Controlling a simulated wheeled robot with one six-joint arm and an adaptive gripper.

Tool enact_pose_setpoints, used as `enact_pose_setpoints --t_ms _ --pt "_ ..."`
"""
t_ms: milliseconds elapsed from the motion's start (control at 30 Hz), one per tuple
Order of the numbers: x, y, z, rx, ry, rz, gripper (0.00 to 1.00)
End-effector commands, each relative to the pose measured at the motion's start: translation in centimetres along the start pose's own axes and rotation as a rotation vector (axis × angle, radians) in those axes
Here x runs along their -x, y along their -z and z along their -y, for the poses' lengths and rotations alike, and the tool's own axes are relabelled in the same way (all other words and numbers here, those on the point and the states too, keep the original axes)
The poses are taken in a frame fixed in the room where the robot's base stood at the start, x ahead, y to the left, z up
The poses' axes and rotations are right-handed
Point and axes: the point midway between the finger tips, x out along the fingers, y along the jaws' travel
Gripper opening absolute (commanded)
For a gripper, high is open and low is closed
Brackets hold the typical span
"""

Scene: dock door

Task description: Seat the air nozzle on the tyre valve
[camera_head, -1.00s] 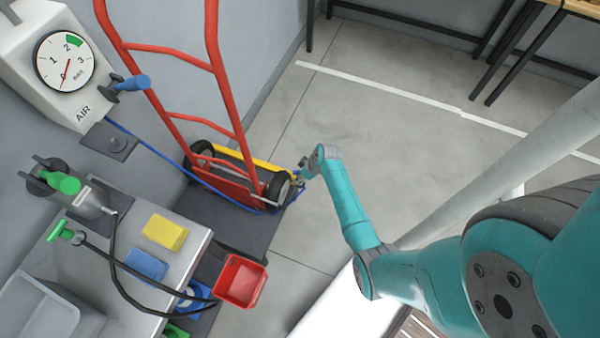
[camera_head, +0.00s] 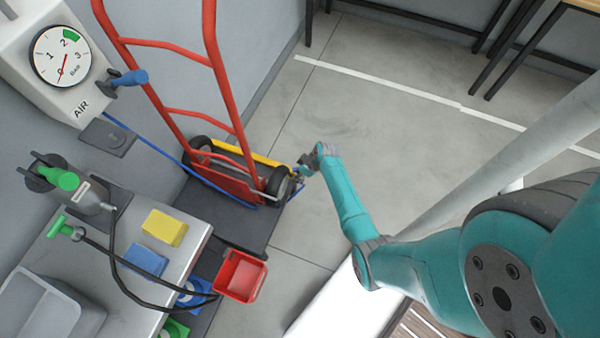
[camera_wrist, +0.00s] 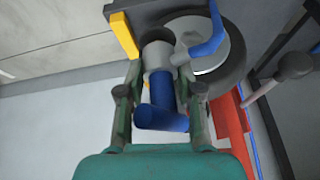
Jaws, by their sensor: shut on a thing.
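My gripper (camera_wrist: 160,97) is shut on the air nozzle (camera_wrist: 160,92), which has a blue handle and a grey head. The head points away from me, towards the tyre (camera_wrist: 236,62) of the red hand truck (camera_head: 213,60). A blue hose (camera_wrist: 212,35) leaves the head on its right. The tyre valve is not visible, and I cannot tell whether the head touches it. In the head view, my gripper (camera_head: 304,168) is beside the truck's right wheel (camera_head: 279,183), and the nozzle there is too small to make out clearly.
A bench (camera_head: 115,235) with sponges and a red bin (camera_head: 241,276) stand at lower left. Floor right of the truck is clear.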

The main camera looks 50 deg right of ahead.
Motion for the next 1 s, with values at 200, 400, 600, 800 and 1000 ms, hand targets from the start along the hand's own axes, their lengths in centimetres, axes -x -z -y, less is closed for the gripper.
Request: enact_pose_setpoints --t_ms 200,400,600,800,1000 --pt "0.01 0.01 -0.01 0.000 0.000 0.000 0.00" --pt "0.01 0.01 -0.01 0.000 0.000 0.000 0.00" --pt "-0.05 -0.01 -0.02 0.000 0.000 0.000 0.00" --pt "-0.33 -0.11 -0.04 0.000 0.000 -0.001 0.00" --pt "-0.64 -0.24 -0.08 0.000 0.000 -0.001 0.00"
